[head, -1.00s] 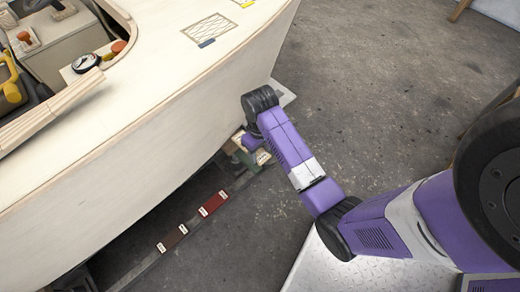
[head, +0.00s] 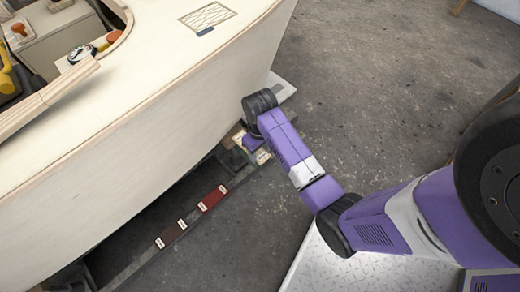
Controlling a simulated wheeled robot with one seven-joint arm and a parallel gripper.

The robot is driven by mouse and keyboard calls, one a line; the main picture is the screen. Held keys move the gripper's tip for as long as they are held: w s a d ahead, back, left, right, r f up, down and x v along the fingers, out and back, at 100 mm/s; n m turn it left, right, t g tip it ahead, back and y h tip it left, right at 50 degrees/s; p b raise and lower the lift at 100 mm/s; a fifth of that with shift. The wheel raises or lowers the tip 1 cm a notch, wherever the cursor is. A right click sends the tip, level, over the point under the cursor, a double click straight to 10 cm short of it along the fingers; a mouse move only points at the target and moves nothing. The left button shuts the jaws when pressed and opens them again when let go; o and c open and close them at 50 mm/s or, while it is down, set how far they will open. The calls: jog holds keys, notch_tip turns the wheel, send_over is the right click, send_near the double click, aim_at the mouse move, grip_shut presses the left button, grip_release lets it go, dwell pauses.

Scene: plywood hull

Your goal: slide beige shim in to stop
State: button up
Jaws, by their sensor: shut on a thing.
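The pale plywood hull (head: 150,125) fills the left. A red block (head: 212,197) and a dark brown block (head: 171,236), both with white labels, lie on the beam (head: 143,265). The concrete floor (head: 390,80) to the right is open.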

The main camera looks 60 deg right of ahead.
notch_tip(320, 180, down, 8)
jog(key=b, duration=0.4)
jog(key=shift+f, duration=0.25)
dwell(0.9)
jog(key=shift+w, duration=0.15)
jog(key=shift+w+d+b, duration=0.45)
jog(key=shift+w+b, duration=0.05)
jog(key=shift+w, duration=1.1)
jog(key=shift+w+d+b, duration=0.5)
jog(key=shift+w+b, duration=0.05)
jog(key=shift+w, duration=1)
jog(key=shift+w+d+b, duration=0.45)
jog(key=shift+w+b, duration=0.05)
jog(key=shift+w, duration=1.1)
jog(key=o, duration=1.6)
jog(key=shift+c, duration=0.2)
jog(key=shift+r, duration=0.15)
